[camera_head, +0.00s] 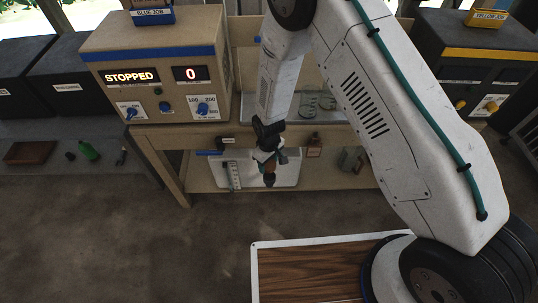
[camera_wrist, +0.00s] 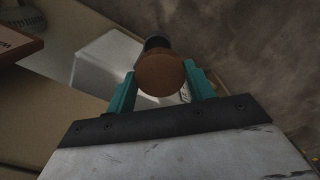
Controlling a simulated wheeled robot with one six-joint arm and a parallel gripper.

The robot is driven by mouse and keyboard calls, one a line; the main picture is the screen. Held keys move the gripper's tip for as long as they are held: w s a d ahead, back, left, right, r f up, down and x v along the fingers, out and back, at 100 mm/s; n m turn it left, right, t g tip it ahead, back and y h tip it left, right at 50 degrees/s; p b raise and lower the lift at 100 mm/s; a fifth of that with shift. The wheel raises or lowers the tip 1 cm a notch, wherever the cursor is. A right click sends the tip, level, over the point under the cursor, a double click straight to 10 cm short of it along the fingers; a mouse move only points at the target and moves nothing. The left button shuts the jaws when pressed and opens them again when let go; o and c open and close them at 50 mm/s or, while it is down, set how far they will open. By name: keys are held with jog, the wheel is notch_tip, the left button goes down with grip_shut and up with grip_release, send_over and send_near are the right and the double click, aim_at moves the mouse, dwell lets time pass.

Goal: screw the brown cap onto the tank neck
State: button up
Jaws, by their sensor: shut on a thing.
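My gripper (camera_head: 268,158) points down in front of the lower shelf of the wooden bench. In the wrist view its two teal fingers (camera_wrist: 160,88) are shut on the sides of a round brown cap (camera_wrist: 160,74). A dark round piece (camera_wrist: 157,44) shows just beyond the cap; I cannot tell whether it touches the cap or what it belongs to. In the head view the brown cap (camera_head: 270,168) is small between the fingers, with a dark tip below it. I cannot clearly make out the tank neck.
A control box (camera_head: 155,60) reading STOPPED and 0 stands on the bench. The lower shelf holds a white ruled strip (camera_head: 233,176), a brown bottle (camera_head: 314,146) and a greyish item (camera_head: 352,158). A green bottle (camera_head: 88,150) stands at left.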

aim_at(270, 164)
jog(key=f, duration=0.4)
jog(key=shift+d+f, duration=0.2)
jog(key=shift+f, duration=1.05)
jog(key=shift+f, duration=0.5)
jog(key=shift+f, duration=0.25)
jog(key=shift+f, duration=0.15)
dwell(0.4)
